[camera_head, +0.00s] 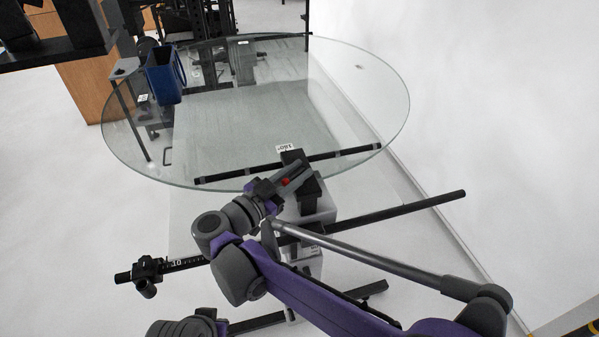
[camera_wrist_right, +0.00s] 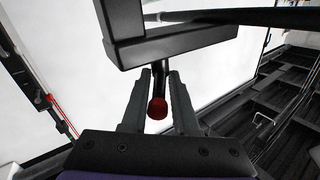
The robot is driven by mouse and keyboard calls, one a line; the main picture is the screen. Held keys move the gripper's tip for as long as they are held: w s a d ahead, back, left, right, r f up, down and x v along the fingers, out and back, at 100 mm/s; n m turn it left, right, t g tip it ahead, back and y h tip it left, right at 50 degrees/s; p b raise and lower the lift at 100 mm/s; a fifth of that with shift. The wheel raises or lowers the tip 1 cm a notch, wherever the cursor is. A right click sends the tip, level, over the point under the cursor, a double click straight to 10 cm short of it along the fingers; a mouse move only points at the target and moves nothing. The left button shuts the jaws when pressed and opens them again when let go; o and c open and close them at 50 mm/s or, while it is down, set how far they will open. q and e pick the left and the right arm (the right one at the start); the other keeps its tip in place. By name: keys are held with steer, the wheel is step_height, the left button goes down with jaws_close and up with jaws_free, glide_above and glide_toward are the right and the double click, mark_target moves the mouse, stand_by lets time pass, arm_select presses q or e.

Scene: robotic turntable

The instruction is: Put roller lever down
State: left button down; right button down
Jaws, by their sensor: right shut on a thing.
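The roller lever (camera_head: 308,188) is a dark block with a short black handle that ends in a red tip. It sits at the near edge of the round glass turntable (camera_head: 392,75), below a long black roller bar. My right gripper (camera_head: 288,178) reaches it from below. In the right wrist view, the fingers of my right gripper (camera_wrist_right: 160,85) stand on both sides of the lever's handle (camera_wrist_right: 158,78), and the red tip shows between them. The dark block of the roller lever (camera_wrist_right: 172,46) is just beyond the fingertips. My left gripper is not in view.
The black roller bar (camera_head: 235,172) lies across the turntable's near rim. A blue container (camera_head: 165,75) stands at the far left of the glass. A long black rail (camera_head: 405,210) runs below the table, with a clamp (camera_head: 146,270) at its left end. The glass middle looks clear.

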steer(key=shift+w+a+m+g+h, duration=0.1)
steer(key=shift+m+g+h, duration=0.35)
steer(key=shift+g+h, duration=0.05)
steer(key=shift+w+a+m+g+h, duration=0.1)
steer(key=shift+m+g+h, duration=0.35)
steer(key=shift+g+h, duration=0.05)
steer(key=shift+w+r+m+g+h+p, duration=0.1)
steer(key=shift+m+g+h+p, duration=0.75)
steer(key=shift+g, duration=0.35)
steer(key=m+g+p, duration=0.1)
steer(key=m+g+h+p, duration=0.1)
steer(key=g, duration=0.1)
steer(key=shift+w+a+h+p, duration=0.15)
steer(key=shift+w+h+p, duration=0.1)
steer(key=shift+p, duration=0.1)
steer(key=shift+m+g+p, duration=0.55)
steer(key=shift+g, duration=0.05)
steer(key=c, duration=0.8)
jaws_free()
steer(key=shift+c, duration=0.2)
